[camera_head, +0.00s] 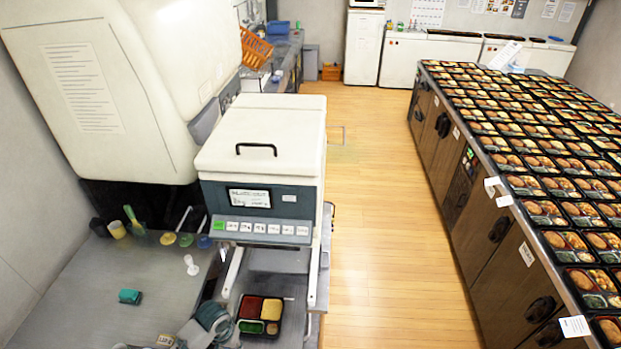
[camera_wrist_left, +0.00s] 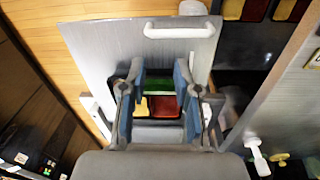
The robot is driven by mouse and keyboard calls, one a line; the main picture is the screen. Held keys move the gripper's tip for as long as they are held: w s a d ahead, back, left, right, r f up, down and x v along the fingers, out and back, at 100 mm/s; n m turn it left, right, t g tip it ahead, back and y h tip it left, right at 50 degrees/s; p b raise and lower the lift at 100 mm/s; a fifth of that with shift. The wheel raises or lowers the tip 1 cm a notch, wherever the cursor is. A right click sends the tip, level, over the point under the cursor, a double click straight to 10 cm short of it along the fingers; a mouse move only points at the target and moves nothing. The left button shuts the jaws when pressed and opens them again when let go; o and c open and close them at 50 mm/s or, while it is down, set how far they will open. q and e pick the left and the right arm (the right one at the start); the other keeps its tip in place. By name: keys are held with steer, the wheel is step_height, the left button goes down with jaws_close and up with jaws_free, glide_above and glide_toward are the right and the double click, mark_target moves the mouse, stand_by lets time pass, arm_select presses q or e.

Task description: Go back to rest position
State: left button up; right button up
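My left gripper (camera_wrist_left: 160,76) shows in the left wrist view with its two blue-grey fingers apart and nothing held between them. Beyond the gap I see a black bento tray with green, yellow and red food. In the head view a bento tray (camera_head: 261,315) with red, yellow, green and brown food lies on the metal surface in front of the white machine (camera_head: 265,130). My right gripper is in neither view.
A long counter (camera_head: 470,190) at the right bears many filled trays. A wooden floor aisle (camera_head: 375,220) is free. A white handle (camera_wrist_left: 180,31) crosses a metal plate near my left gripper. A teal block (camera_head: 130,296) and a white piece (camera_head: 191,265) sit on the left bench.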

arm_select(q)
steer(key=s+d+f+m+t+h, duration=0.1)
steer(key=s+d+f+t, duration=0.1)
steer(key=s+d, duration=0.55)
steer(key=s+a+r+t+y, duration=0.1)
steer(key=s+a, duration=0.2)
steer(key=s, duration=0.2)
steer(key=s+a+r, duration=0.2)
steer(key=s, duration=0.3)
step_height(320, 180, down, 30)
steer(key=s+g+b, duration=0.1)
steer(key=s+b, duration=0.1)
steer(key=s, duration=0.1)
steer(key=s+a+f+g, duration=0.1)
steer(key=s+a+f, duration=0.2)
steer(key=s+f, duration=1.2)
steer(key=shift+s+a+f+y+b, duration=0.2)
steer(key=shift+s+y+b, duration=0.15)
steer(key=shift+s, duration=0.5)
